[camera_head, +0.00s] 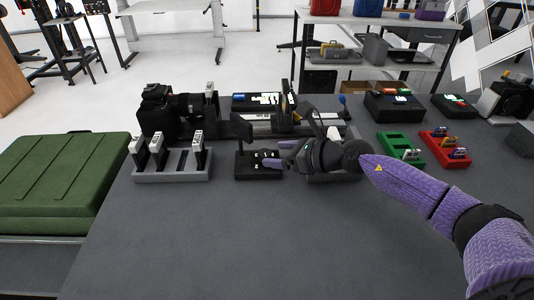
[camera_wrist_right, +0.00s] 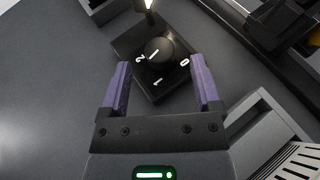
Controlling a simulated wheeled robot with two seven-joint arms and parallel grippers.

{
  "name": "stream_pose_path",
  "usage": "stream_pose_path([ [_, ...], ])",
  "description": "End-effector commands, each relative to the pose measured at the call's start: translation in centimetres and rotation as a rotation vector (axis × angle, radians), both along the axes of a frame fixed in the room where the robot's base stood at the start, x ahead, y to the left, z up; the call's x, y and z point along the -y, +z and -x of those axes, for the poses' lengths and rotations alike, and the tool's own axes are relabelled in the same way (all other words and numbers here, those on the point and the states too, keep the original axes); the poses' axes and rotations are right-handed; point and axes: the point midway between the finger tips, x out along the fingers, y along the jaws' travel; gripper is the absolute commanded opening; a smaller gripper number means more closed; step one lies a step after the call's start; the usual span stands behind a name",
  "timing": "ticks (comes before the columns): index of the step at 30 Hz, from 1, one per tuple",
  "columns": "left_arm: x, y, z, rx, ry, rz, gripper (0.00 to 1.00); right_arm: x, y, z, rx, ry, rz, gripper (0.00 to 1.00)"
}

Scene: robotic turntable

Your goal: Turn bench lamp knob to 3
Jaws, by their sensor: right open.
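The bench lamp's black base (camera_head: 246,172) stands on the dark table, with its black lamp head (camera_head: 241,127) above it. In the right wrist view the round black knob (camera_wrist_right: 158,52) sits on the square base. White digits 2, 1 and 0 show around it; the 3 cannot be made out. A pale mark on the knob lies on the side near the 2. My right gripper (camera_head: 275,153) is open at the lamp base. Its purple fingers (camera_wrist_right: 160,62) are apart, one on each side of the knob, with gaps and no clear contact. My left gripper is out of view.
A grey rack (camera_head: 172,178) with upright modules stands left of the lamp. A camera (camera_head: 160,110) and other devices stand behind. Green (camera_head: 393,147) and red (camera_head: 437,153) trays lie to the right. The front of the table (camera_head: 220,240) is clear.

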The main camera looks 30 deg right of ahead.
Motion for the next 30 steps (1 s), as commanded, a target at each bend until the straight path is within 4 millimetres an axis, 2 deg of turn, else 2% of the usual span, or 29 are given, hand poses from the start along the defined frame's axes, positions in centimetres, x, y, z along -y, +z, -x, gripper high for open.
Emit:
stream_pose_path([
  [3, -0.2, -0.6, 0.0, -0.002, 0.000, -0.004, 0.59, -0.9, -0.9, -1.6, 0.002, 0.000, -0.001, 0.81],
  [6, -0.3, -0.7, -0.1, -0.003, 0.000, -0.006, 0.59, -1.4, -1.2, -2.3, -0.001, 0.001, 0.000, 0.81],
  [16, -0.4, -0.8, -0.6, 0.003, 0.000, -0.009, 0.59, -1.6, -1.2, -2.5, -0.001, 0.001, 0.001, 0.79],
  [27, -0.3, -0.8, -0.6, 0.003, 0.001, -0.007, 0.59, -1.5, -1.2, -2.5, -0.001, 0.001, 0.001, 0.01],
  [30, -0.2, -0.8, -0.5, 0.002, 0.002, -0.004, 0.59, -1.5, -1.2, -2.5, 0.000, 0.000, 0.001, 0.00],
])
